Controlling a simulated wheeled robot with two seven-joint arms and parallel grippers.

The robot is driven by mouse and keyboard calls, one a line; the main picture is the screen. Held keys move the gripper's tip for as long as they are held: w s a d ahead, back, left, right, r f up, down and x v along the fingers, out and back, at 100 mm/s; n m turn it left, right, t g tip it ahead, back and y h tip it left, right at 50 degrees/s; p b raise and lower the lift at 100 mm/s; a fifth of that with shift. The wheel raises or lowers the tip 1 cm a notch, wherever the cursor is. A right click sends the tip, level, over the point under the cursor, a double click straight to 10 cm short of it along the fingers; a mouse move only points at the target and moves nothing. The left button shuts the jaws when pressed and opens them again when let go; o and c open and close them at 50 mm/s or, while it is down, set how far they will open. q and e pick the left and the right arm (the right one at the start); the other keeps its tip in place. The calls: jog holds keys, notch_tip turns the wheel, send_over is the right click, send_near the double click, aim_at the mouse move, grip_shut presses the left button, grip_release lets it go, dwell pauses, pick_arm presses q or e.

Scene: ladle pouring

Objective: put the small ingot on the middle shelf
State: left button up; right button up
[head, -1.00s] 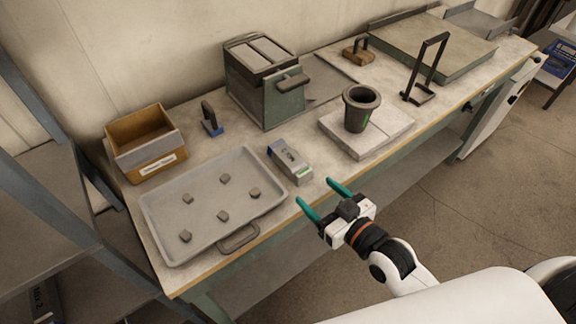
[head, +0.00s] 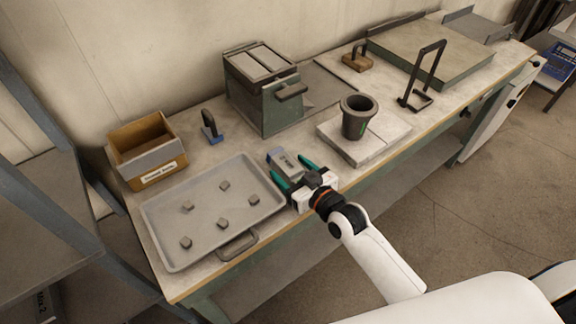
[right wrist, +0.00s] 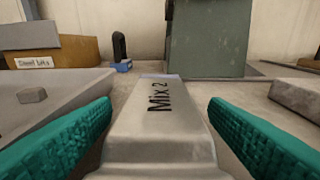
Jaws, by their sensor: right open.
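The small ingot, a grey bar marked "Mix 2" (right wrist: 160,120), lies on the workbench between the tray and the crucible's slab. It also shows in the head view (head: 284,163). My right gripper (head: 294,172) is open, with its teal fingers on either side of the ingot. In the right wrist view the fingers (right wrist: 160,125) flank the bar with gaps on both sides. Part of the shelf rack (head: 40,200) stands at the left edge of the head view; I cannot tell which level is the middle shelf. My left gripper is not in view.
A grey tray (head: 160,232) with several small cubes lies left of the ingot. A cardboard bin (head: 146,150), a green box machine (head: 264,95) and a blue-based tool (head: 211,127) stand behind. A dark crucible (head: 358,118) stands on a pale slab (head: 392,136) to the right.

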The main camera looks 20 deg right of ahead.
aim_at(292, 168)
jog(key=shift+r, duration=0.1)
grip_shut()
notch_tip(292, 168, up, 10)
jog(key=s+d+m+h, duration=0.2)
jog(key=s, duration=0.5)
jog(key=s+d+m+t+h, duration=0.1)
jog(key=s+d+m+h, duration=0.1)
jog(key=s, duration=0.5)
jog(key=shift+f+h, duration=0.45)
jog(key=shift+h, duration=0.35)
jog(key=shift+s, duration=0.15)
